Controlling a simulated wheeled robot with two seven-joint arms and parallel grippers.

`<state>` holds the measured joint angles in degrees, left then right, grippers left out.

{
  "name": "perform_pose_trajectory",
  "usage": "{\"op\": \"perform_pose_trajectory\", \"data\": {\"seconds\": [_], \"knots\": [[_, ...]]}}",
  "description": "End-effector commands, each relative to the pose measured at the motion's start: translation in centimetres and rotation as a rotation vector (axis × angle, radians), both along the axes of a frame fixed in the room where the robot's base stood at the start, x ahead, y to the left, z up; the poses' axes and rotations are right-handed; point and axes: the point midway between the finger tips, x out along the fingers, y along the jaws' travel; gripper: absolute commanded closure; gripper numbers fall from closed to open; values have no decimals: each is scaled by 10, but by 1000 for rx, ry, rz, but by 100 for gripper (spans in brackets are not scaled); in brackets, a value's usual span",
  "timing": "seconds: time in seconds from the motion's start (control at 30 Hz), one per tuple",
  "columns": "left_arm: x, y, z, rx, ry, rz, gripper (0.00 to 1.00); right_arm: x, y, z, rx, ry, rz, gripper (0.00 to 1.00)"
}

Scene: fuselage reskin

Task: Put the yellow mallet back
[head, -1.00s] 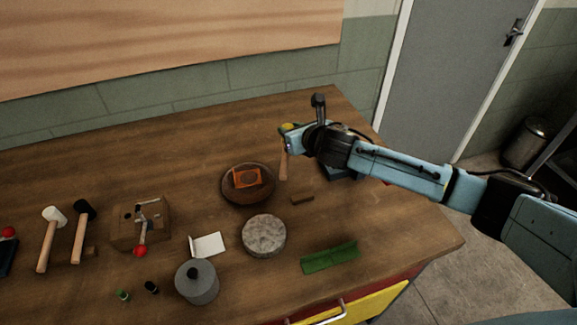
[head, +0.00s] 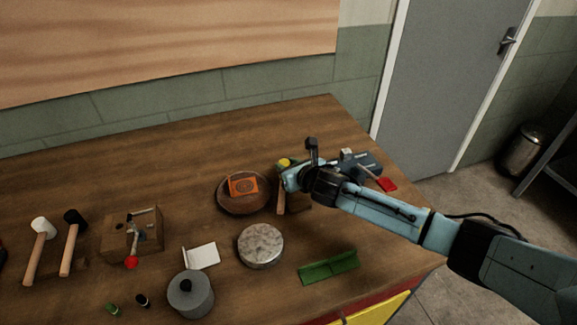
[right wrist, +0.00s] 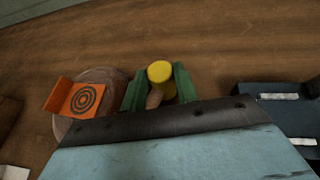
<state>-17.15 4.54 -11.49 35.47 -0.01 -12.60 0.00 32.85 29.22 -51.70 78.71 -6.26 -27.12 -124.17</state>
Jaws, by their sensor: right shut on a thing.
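The yellow mallet has a yellow head (head: 284,162) and a pale wooden handle (head: 281,201). My right gripper (head: 286,178) is shut on it, just right of the round wooden dish (head: 232,208). In the right wrist view the yellow head (right wrist: 160,71) shows between the green fingers of my right gripper (right wrist: 159,88), with part of the handle (right wrist: 154,98) below it. A small wooden block (head: 297,207) lies beside the handle, partly hidden by my gripper. Whether the mallet touches the bench or block I cannot tell. My left gripper is out of view.
An orange target card (head: 243,186) stands in the dish. A dark blue case (head: 367,160) and a red-ended tool (head: 387,184) are at right. White (head: 39,246) and black (head: 71,246) mallets lie far left. A round grey disc (head: 260,246) and green tray (head: 329,267) are in front.

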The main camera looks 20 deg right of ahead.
Motion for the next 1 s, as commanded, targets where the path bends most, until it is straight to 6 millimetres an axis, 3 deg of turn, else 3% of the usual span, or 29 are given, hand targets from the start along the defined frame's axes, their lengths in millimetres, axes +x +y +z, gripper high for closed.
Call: {"op": "perform_pose_trajectory", "data": {"seconds": [0.1,0.13,0.27,0.67,1.0], "knots": [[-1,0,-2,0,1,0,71,0,0,-3,0,-1,0,99],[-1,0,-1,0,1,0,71,0,0,-3,-1,0,0,66],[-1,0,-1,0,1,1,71,0,0,-3,0,0,0,49],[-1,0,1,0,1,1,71,-3,-1,2,-1,1,0,48],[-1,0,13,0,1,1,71,-49,-13,23,-3,0,1,48]]}}
